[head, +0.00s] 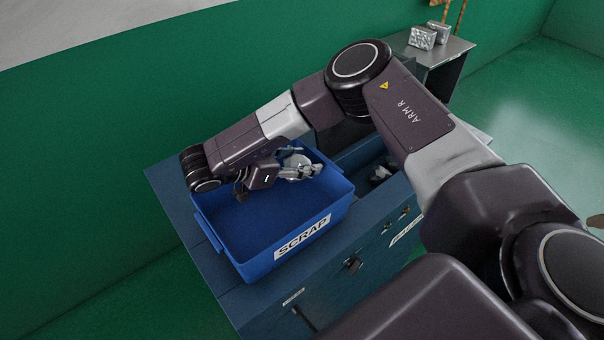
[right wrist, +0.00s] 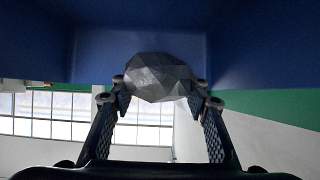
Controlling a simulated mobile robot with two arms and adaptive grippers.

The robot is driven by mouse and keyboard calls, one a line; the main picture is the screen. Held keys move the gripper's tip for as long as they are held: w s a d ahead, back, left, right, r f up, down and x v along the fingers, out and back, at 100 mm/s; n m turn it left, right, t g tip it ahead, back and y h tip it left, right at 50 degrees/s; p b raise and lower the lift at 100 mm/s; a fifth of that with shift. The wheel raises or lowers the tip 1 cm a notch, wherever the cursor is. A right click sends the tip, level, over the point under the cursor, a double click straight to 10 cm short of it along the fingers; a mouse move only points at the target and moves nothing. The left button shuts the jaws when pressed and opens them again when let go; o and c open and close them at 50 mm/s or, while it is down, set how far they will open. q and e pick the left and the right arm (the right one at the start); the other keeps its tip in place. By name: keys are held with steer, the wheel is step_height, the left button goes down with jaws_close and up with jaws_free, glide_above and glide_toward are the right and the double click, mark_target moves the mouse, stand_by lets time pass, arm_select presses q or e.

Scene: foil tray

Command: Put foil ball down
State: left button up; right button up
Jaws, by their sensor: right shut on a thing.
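The foil ball (right wrist: 158,76) is a grey, faceted lump between the two fingertips of my right gripper (right wrist: 160,96) in the right wrist view. The gripper is shut on it, one finger on each side. In the head view my right gripper (head: 294,170) reaches over the blue bin labelled SCRAP (head: 222,252), at the bin's far right part. The ball shows there only as a small silvery patch among the fingers. I cannot tell whether it touches the bin. My left gripper is not in view.
The bin stands on a blue cabinet (head: 168,190). An open compartment (head: 350,162) beside the bin holds grey scraps (head: 381,174). Silvery foil blocks (head: 423,38) sit on a grey table behind. The bin's front and left interior looks clear.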

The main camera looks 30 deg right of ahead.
mark_target(302, 184)
steer(key=shift+f, duration=2.75)
steer(key=o, duration=1.5)
